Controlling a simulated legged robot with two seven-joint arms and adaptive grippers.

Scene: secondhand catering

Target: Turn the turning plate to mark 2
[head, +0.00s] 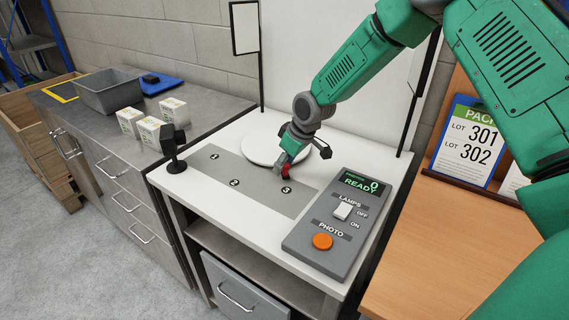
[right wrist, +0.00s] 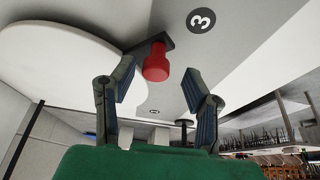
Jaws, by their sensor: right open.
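The turning plate (head: 254,150) is a white disc at the back of the white table, partly hidden by my right arm. It also shows in the right wrist view (right wrist: 62,62). A red knob (head: 286,171) on a dark tab sticks out from its rim, beside mark 3 (head: 286,190). Mark 2 (head: 234,182) and mark 1 (head: 214,156) lie to the left on the grey strip. My right gripper (head: 302,155) is open at the knob. In the right wrist view the red knob (right wrist: 156,62) stands between and slightly beyond the fingertips, without clear contact. My left gripper is not in view.
A control box (head: 338,228) with a lamp switch and orange button stands at the table's front right. A small black stand (head: 174,153) is at the left edge. Small boxes (head: 148,130) and a grey bin (head: 108,92) are on the left counter. Thin poles rise behind.

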